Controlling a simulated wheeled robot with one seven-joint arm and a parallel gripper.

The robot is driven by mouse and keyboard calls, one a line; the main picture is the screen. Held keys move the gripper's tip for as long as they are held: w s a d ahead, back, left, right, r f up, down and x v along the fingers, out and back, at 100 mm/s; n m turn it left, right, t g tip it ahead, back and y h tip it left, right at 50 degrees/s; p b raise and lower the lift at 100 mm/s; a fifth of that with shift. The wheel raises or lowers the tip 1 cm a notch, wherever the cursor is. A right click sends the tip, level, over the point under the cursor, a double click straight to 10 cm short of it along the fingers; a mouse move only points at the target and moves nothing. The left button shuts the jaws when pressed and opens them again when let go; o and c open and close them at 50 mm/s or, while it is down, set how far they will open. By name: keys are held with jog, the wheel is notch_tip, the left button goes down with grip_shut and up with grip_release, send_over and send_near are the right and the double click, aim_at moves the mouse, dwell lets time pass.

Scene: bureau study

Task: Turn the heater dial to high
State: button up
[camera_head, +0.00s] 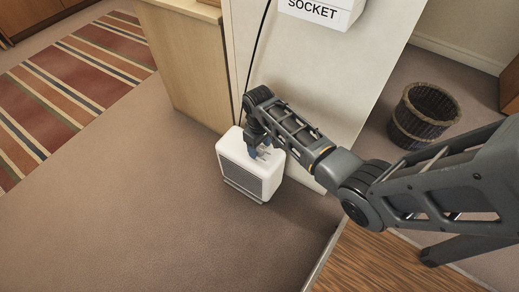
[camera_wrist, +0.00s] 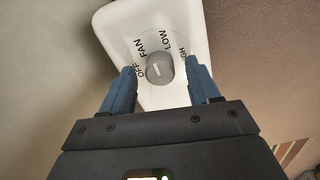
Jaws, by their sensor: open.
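The white heater (camera_head: 252,165) stands on the floor beside the pale panel, with a dark grille on its front. Its top shows close up in the wrist view (camera_wrist: 120,22). The grey round dial (camera_wrist: 160,68) carries a white mark and is ringed by the labels OFF, FAN, LOW and HIGH. The mark lies near upright in the picture, roughly toward FAN and LOW; I cannot tell exactly which setting. My gripper (camera_wrist: 160,76) is open, its blue fingers on either side of the dial with gaps. It reaches down over the heater top in the head view (camera_head: 262,153).
A wooden cabinet (camera_head: 185,65) stands behind the heater, and a black cable (camera_head: 256,45) runs down the pale panel (camera_head: 300,75). A SOCKET box (camera_head: 320,12) is at the top. A dark basket (camera_head: 424,115) stands right. Carpet left and in front of the heater is clear.

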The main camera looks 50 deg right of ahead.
jog(key=shift+f, duration=0.35)
jog(key=shift+c, duration=0.4)
jog(key=c, duration=1)
jog(key=shift+o, duration=0.2)
